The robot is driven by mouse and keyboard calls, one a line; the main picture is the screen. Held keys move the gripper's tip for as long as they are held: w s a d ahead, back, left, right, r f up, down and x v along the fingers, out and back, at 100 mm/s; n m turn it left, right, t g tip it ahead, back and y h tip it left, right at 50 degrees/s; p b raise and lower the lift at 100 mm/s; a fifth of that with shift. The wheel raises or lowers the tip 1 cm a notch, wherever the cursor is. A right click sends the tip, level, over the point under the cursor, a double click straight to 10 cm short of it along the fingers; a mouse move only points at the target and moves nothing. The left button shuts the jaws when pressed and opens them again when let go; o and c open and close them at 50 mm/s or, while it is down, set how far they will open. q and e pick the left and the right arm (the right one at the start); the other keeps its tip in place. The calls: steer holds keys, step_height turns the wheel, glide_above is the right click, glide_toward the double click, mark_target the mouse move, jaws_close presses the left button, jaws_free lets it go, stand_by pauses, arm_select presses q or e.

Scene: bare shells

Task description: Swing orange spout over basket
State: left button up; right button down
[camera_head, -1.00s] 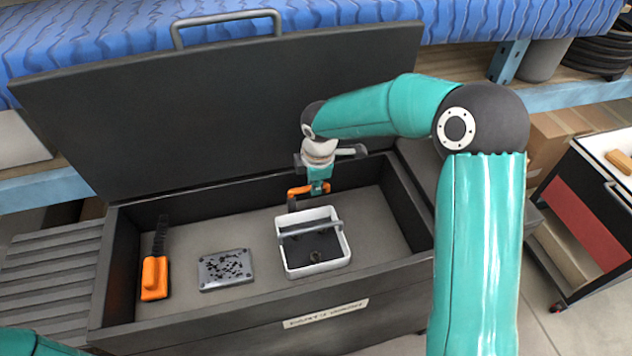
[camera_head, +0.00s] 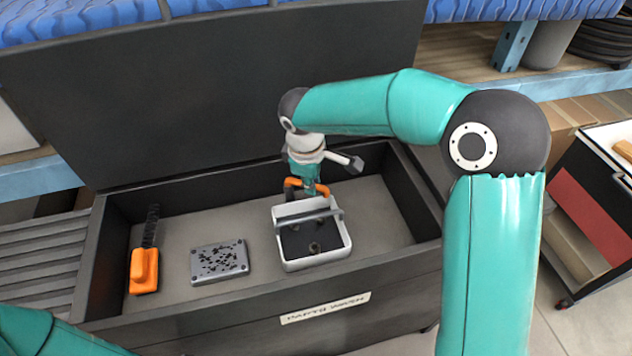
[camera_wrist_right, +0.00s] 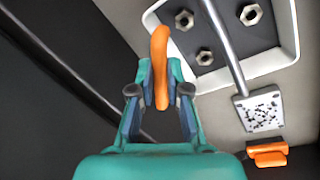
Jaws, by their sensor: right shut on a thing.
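The orange spout (camera_head: 293,184) is near the back wall of the dark parts washer (camera_head: 372,235). My right gripper (camera_head: 306,186) is around it from above. In the right wrist view, the spout (camera_wrist_right: 159,62) stands between the two fingers of the right gripper (camera_wrist_right: 160,90), which is shut on it. The white basket (camera_head: 347,243) with a grey bar handle sits on the washer floor, just in front of the spout. The wrist view shows several nuts in the basket (camera_wrist_right: 289,50). My left gripper is out of view; only part of that arm shows at lower left.
An orange-handled brush (camera_head: 145,270) and a grey perforated block (camera_head: 219,261) lie left of the basket. The raised lid (camera_head: 190,95) stands behind. Washer floor right of the basket is clear. A cart (camera_head: 600,215) stands at right.

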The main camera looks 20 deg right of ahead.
mark_target(290, 193)
steer(key=shift+s+a+r+m+g+h+b, duration=0.1)
steer(key=shift+s+a+m+g+b, duration=0.2)
steer(key=shift+a+m, duration=1.15)
steer(key=shift+s+a+f+m+g+h+b, duration=0.15)
steer(key=shift+a+m+g, duration=0.2)
steer(key=shift+m, duration=2.05)
steer(key=shift+s+a+r+m+g+h+b, duration=0.1)
steer(key=shift+s+a+r+m+g+b, duration=0.2)
steer(key=shift+a+m, duration=1.15)
steer(key=shift+w+d+f+m, duration=0.15)
steer(key=shift+d+m, duration=0.35)
steer(key=c, duration=1.1)
jaws_free()
steer(key=shift+c, duration=0.2)
steer(key=v, duration=1.1)
steer(key=shift+r, duration=0.4)
